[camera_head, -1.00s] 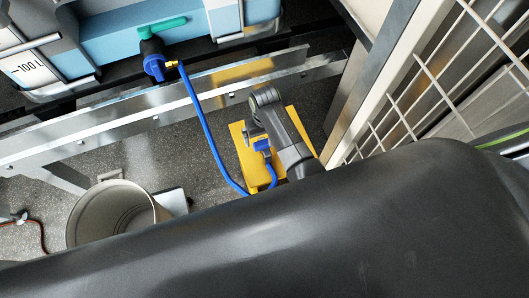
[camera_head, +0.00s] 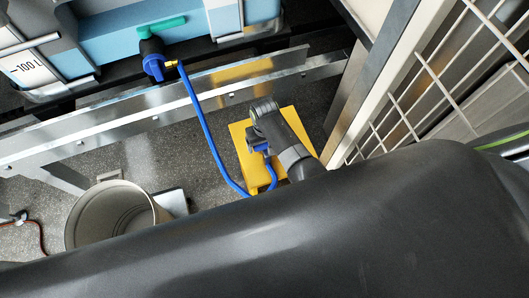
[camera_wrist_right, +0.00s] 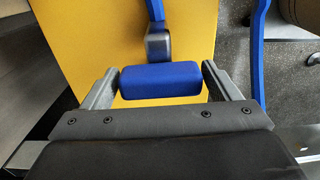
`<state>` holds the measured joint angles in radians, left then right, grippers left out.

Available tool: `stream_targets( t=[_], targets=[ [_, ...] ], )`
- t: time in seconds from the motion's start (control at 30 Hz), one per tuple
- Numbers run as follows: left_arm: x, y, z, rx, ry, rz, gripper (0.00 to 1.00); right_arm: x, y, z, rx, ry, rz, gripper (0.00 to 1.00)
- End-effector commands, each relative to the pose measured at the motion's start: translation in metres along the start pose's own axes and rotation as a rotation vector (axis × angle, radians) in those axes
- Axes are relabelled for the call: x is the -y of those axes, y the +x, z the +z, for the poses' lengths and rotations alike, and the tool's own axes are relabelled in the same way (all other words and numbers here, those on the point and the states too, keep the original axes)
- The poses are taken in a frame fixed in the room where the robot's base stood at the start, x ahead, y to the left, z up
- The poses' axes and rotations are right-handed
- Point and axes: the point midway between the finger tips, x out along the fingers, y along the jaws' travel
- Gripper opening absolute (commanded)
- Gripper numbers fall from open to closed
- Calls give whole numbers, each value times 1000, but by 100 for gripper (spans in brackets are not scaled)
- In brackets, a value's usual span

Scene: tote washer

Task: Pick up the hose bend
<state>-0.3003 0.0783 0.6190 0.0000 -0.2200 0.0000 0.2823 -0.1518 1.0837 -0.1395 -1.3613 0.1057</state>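The hose bend, as far as I can tell, is the blue block-shaped end piece (camera_wrist_right: 160,83) with a grey fitting (camera_wrist_right: 158,45) and blue hose beyond it. In the right wrist view it lies between the two fingers of my right gripper (camera_wrist_right: 161,80). The fingers are open, one on each side, with narrow gaps showing. In the head view my right gripper (camera_head: 257,140) is over the yellow block (camera_head: 242,150) and partly covers the blue piece (camera_head: 264,150). My left gripper is not in view.
A blue hose (camera_head: 205,125) runs from a valve (camera_head: 154,66) on the light blue tank (camera_head: 110,40) to the yellow block. A metal rail (camera_head: 130,115) crosses behind. A white grid fence (camera_head: 440,85) stands at right. A round bin (camera_head: 85,215) stands at lower left.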

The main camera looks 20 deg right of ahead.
Motion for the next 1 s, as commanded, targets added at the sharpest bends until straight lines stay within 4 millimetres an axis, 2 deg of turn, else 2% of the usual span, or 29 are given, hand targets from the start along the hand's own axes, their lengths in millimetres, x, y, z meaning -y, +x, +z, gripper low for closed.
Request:
stream_targets(
  t=[0.03, 0.43, 0.63, 0.77, 1.0],
  targets=[
    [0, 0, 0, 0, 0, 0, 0, 0, 0, 0, 0, 0, 0, 76],
    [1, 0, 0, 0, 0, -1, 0, 0, 0, 0, -1, 0, 0, 25],
    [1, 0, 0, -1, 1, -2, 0, 0, -1, 0, -1, 0, 0, 25],
    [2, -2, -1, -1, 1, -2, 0, 0, -8, 0, -2, 0, 0, 25],
    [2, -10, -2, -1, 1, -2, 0, 1, -46, -1, -4, -1, -1, 25]
  ],
)
